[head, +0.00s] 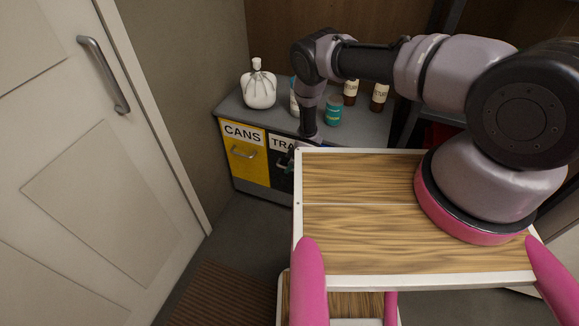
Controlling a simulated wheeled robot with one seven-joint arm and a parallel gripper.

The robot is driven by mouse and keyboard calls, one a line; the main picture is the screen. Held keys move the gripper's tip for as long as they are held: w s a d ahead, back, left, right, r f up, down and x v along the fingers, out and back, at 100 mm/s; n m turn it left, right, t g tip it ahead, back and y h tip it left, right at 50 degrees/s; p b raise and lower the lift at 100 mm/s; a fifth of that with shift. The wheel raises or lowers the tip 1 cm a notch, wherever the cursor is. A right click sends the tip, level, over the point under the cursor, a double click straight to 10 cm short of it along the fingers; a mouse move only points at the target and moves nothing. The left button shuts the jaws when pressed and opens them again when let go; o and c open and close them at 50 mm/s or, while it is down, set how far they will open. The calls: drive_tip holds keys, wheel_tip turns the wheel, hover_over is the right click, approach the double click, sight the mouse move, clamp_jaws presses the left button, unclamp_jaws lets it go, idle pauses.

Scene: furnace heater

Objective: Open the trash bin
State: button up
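The trash bin (284,143) is a dark front with a white label reading "TRA", set in a grey cabinet to the right of a yellow bin. Its right part and lower front are hidden behind my arm and my wood-topped body. My arm reaches down over the cabinet's front edge, and my gripper (287,164) is low in front of the trash bin's face. Only a small dark part of the gripper shows. Its fingertips, the bin's handle and any contact between them cannot be made out. The trash bin looks shut.
The yellow CANS bin (243,152) with a grey handle is shut. On the grey cabinet top (235,108) stand a white tied sack (259,88), a teal can (334,111) and brown bottles (380,97). A white door (75,160) is at left; floor (235,235) is free before the cabinet.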

clamp_jaws()
idle(1.2)
